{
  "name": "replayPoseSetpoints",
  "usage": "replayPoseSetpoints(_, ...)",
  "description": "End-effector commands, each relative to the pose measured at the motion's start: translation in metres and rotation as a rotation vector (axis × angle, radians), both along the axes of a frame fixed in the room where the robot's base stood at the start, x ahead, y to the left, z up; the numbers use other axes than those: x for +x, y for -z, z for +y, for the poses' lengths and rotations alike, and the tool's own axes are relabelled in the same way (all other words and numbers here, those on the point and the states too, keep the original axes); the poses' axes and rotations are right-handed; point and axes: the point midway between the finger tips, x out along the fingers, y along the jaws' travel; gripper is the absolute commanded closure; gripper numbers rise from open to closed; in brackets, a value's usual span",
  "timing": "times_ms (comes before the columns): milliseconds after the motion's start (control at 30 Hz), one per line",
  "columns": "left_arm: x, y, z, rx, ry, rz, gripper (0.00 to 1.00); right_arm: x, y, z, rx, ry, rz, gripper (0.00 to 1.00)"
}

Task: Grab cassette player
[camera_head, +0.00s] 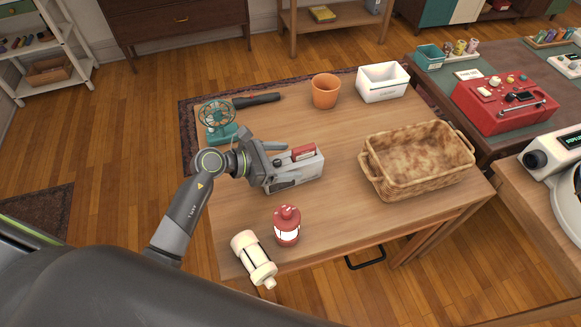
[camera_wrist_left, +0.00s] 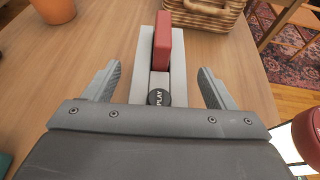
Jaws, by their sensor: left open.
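The cassette player (camera_head: 311,168) is a light grey box with a red cassette standing up in its top, on the wooden table. In the left wrist view the cassette player (camera_wrist_left: 177,78) shows a round black PLAY button. My left gripper (camera_head: 285,165) is at the player's left end, with its two fingers apart. In the left wrist view the fingers of my left gripper (camera_wrist_left: 158,84) lie on either side of the player, with gaps visible. The near end of the player is hidden behind the gripper body. My right gripper is not in view.
A wicker basket (camera_head: 422,177) stands right of the player. A red lantern (camera_head: 287,222) and a cream cylinder (camera_head: 243,242) are at the front edge. A teal fan (camera_head: 222,134), orange pot (camera_head: 325,99) and white bin (camera_head: 383,93) stand behind. The table's middle back is clear.

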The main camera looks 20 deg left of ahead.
Motion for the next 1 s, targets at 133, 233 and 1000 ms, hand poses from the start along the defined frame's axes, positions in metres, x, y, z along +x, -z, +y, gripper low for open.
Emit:
replayPoseSetpoints(133, 0.0017, 0.0009, -0.0022, 0.001, 0.000, -0.001, 0.22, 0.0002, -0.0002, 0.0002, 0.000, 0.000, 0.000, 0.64)
replayPoseSetpoints(233, 0.0015, 0.0010, -0.0019, 0.001, 0.000, -0.001, 0.22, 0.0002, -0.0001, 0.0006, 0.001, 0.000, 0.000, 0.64)
replayPoseSetpoints(1000, 0.0019, -0.0029, -0.0019, -0.001, 0.000, -0.005, 0.86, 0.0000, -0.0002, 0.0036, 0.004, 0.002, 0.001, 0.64)
